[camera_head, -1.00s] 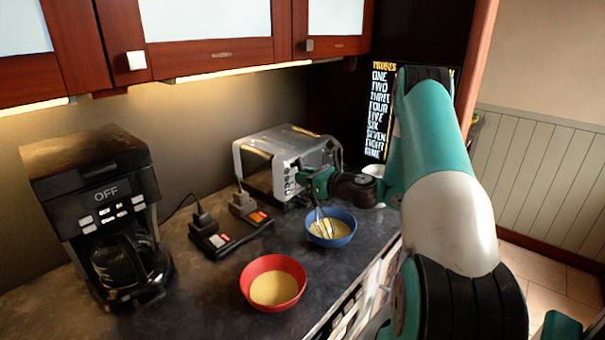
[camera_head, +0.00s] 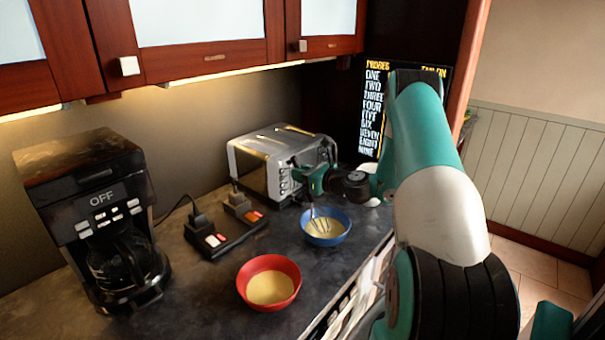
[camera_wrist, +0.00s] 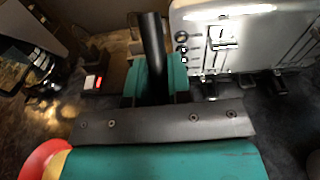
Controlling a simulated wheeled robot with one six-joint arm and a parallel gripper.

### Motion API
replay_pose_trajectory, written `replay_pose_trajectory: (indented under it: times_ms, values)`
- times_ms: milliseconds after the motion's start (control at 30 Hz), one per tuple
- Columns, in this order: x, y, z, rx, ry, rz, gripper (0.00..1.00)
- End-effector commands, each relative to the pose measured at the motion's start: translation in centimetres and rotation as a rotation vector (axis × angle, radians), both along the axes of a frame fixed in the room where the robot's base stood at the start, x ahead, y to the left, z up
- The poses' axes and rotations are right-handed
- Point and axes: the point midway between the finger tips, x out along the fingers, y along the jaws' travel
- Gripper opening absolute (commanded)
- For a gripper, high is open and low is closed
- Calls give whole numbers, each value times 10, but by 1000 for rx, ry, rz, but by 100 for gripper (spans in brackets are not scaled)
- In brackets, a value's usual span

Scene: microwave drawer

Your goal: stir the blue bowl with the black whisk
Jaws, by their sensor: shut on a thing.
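The blue bowl (camera_head: 337,238) stands on the counter in front of the toaster and holds a pale yellow mixture. My gripper (camera_head: 312,184) is above the bowl, shut on the whisk. The whisk (camera_head: 319,219) hangs down with its wire head in the bowl, over or in the mixture; the exact depth is hard to tell. In the wrist view my gripper (camera_wrist: 155,82) clasps the whisk's black handle (camera_wrist: 152,35). The blue bowl is hidden there behind the gripper.
A red bowl (camera_head: 242,284) with yellow mixture stands nearer on the counter. A silver toaster (camera_head: 252,164) is just behind the blue bowl. A power strip (camera_head: 228,238) with plugs lies left of it. A coffee maker (camera_head: 85,215) reading OFF stands at the left.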

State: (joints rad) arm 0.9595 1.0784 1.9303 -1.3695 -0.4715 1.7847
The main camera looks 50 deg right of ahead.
Motion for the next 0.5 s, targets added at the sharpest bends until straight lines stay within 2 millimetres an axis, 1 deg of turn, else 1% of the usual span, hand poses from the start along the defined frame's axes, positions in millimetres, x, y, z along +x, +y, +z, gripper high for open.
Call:
replay_pose_trajectory:
  times_ms: [167,500]
  values:
    - [1,0,4,0,-1,0,0]
    - [15,2,31,-1,-1,2,0]
